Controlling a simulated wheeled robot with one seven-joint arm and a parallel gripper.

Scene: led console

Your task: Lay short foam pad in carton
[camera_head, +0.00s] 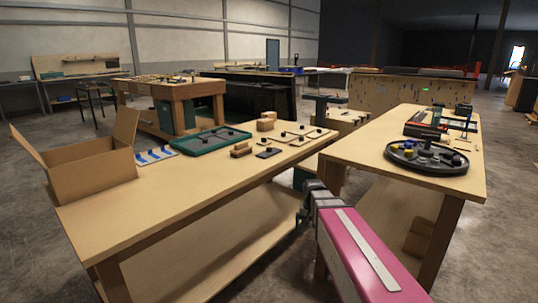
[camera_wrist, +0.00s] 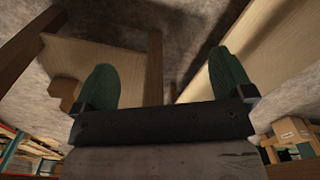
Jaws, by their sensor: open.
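The open cardboard carton (camera_head: 92,172) stands at the left end of the near workbench, with flaps raised at its left and right. I cannot tell for sure which thing is the short foam pad. A small dark flat piece (camera_head: 268,152) lies right of the bench's middle, and small brown blocks (camera_head: 241,150) lie just left of it. My gripper (camera_wrist: 168,80) shows two green fingers spread wide apart, with nothing between them. It hangs away from the carton, near the gap between the two benches; in the head view its fingers are not clear.
A green tray (camera_head: 208,139) and blue pieces (camera_head: 155,155) lie between the carton and the small items. A pale board with dark knobs (camera_head: 302,134) lies at the far right end. The right bench holds a round black tray (camera_head: 427,158). The near bench's front is bare.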

